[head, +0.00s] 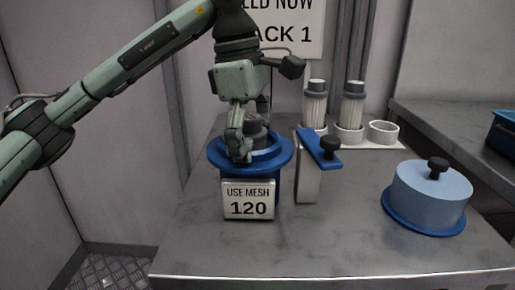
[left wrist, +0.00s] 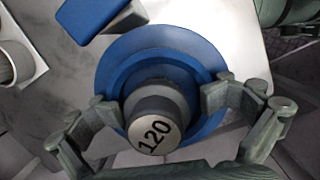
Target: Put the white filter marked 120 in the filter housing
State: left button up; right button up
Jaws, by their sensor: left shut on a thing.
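The filter marked 120 shows its grey cap in the left wrist view (left wrist: 153,128), inside the ring of the blue filter housing (left wrist: 200,62). In the head view the housing (head: 283,157) stands on the bench behind a sign (head: 248,200) reading "USE MESH 120". My left gripper (head: 246,150) points down over the housing, with its fingers at the rim. It is shut on the filter, a finger on either side in the left wrist view. The filter's lower body is hidden, so I cannot tell how deep it sits. My right gripper is not in view.
Right of the housing stands a grey post with a blue arm and black knob (head: 329,148). A light blue lid (head: 430,190) with a black knob lies at right. Behind, a white rack (head: 384,132) holds two white filters and has one empty ring. The front bench is clear.

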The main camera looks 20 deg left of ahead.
pick_arm(q)
jog(key=o, duration=1.5)
jog(key=shift+s+a+f, duration=0.15)
jog(key=shift+a+f, duration=0.2)
jog(key=shift+f, duration=0.25)
jog(key=shift+o, duration=0.2)
jog(key=shift+a+r, duration=0.1)
jog(key=shift+r, duration=0.45)
jog(key=r, duration=0.7)
jog(key=a+r, duration=0.1)
jog(key=r, duration=0.3)
jog(key=shift+a+r, duration=0.1)
jog(key=shift+r, duration=0.4)
